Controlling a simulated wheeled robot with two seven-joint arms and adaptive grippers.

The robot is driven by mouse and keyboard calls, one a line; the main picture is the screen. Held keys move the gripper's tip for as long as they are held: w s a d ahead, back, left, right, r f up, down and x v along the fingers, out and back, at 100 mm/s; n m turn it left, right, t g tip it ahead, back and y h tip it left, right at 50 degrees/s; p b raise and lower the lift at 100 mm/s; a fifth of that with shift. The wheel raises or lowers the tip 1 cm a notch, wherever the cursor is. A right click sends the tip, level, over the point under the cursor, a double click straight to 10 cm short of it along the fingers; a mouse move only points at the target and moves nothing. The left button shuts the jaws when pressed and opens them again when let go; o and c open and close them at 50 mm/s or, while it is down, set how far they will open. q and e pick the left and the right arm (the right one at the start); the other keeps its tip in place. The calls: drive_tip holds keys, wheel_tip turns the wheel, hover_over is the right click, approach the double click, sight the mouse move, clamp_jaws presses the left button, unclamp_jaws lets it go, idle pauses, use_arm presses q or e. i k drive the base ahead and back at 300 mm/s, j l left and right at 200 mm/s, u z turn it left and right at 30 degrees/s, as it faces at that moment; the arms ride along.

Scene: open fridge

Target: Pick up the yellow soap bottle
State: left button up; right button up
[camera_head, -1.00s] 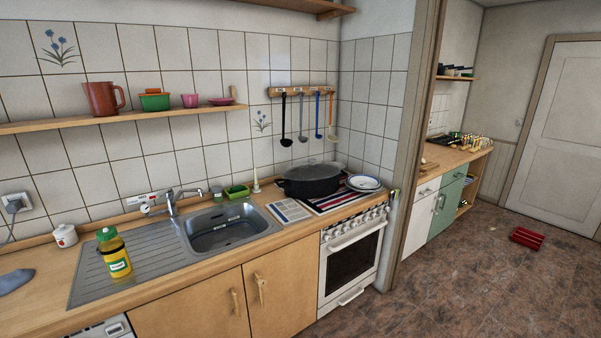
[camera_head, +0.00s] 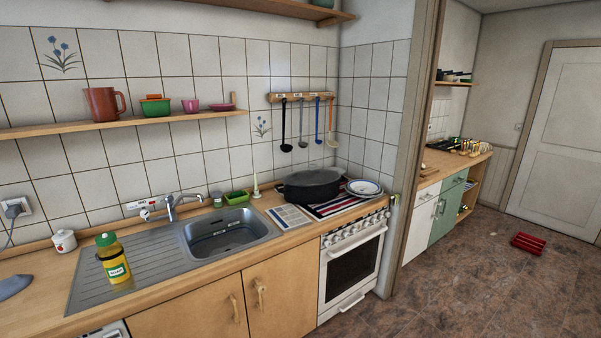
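The yellow soap bottle (camera_head: 114,261) has a green cap and a green and white label. It stands upright on the ribbed metal drainboard (camera_head: 152,262), left of the sink basin (camera_head: 226,232). Nothing touches it. Neither of my grippers is in view.
A white lidded pot (camera_head: 64,241) stands behind the bottle to the left, and a grey object (camera_head: 13,286) lies at the far left. The tap (camera_head: 171,206) rises behind the sink. A black pot (camera_head: 311,186) sits on the stove. A shelf (camera_head: 135,121) runs along the wall.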

sight(111, 257)
drive_tip(key=u, duration=1.4)
